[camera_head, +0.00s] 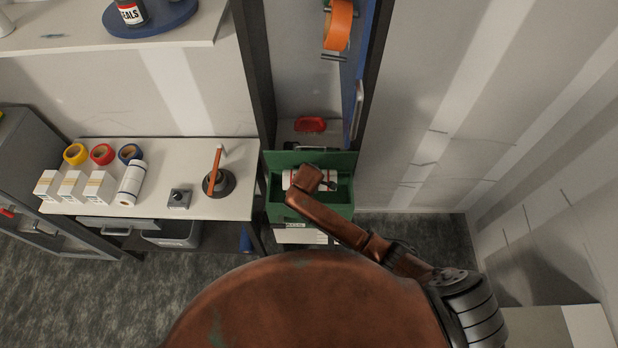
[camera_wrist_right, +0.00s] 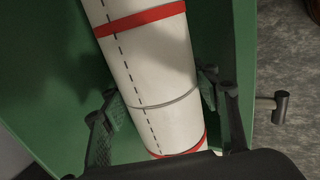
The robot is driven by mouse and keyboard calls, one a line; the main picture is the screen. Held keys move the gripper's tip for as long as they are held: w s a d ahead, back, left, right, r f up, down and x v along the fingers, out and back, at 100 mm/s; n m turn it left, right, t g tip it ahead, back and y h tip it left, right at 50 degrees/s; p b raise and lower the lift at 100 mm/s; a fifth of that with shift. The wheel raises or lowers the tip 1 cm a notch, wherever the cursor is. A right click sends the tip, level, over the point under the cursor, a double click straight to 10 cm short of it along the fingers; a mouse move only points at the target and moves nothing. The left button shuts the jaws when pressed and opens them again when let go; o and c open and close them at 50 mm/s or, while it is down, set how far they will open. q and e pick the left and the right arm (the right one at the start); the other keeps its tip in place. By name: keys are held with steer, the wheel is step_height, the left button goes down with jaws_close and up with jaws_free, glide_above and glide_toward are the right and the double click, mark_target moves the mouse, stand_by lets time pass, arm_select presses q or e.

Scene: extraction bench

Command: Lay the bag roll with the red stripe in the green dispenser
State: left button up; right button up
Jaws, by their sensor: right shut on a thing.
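The bag roll with the red stripe (camera_head: 289,180) is white and lies across the opening of the green dispenser (camera_head: 310,208). In the right wrist view the roll (camera_wrist_right: 150,65) shows two red bands and a dashed line, with green dispenser walls (camera_wrist_right: 215,30) around it. My right gripper (camera_head: 308,183) comes from above; its fingers (camera_wrist_right: 160,105) are on both sides of the roll, shut on it. I cannot tell whether the roll rests on the dispenser's floor. The wrist hides the middle of the roll in the head view. My left gripper is not in view.
Left of the dispenser is a bench (camera_head: 235,205) with another white roll (camera_head: 131,184), white boxes (camera_head: 73,187), coloured tape rolls (camera_head: 103,154) and a plunger-like tool (camera_head: 218,183). A dark post (camera_head: 258,85) and blue panel (camera_head: 357,95) stand behind. An orange roll (camera_head: 339,25) hangs above.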

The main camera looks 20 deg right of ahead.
steer(key=o, duration=1.5)
steer(key=shift+r, duration=5)
